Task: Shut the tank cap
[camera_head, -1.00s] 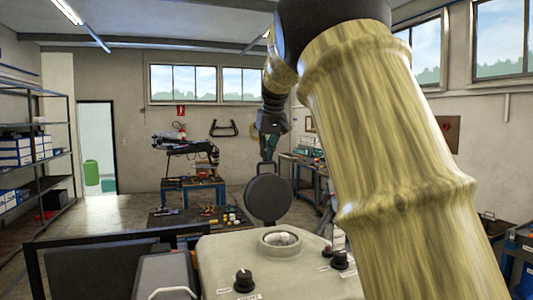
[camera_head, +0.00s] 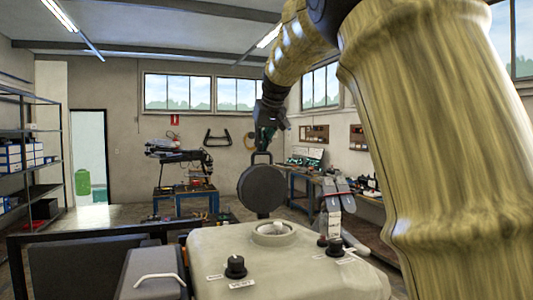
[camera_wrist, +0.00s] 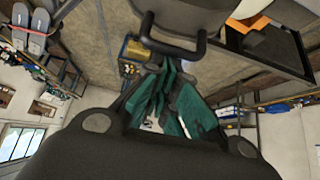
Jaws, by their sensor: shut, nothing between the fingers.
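The tank cap (camera_head: 261,190) is a dark round lid that stands upright, open, at the back of the filler opening (camera_head: 274,232) on the beige tank (camera_head: 300,262). Its loop handle (camera_head: 261,157) points up, and the handle also crosses the top of the wrist view (camera_wrist: 168,47). My gripper (camera_head: 264,148) is just above the cap, close to the handle. In the wrist view its teal fingers (camera_wrist: 166,72) are shut and empty, with the tips near the handle bar. I cannot tell whether they touch it.
A dark rail (camera_head: 110,229) and a grey box with a light handle (camera_head: 155,278) are at the left. A workbench (camera_head: 186,195) and shelves (camera_head: 25,160) stand farther back.

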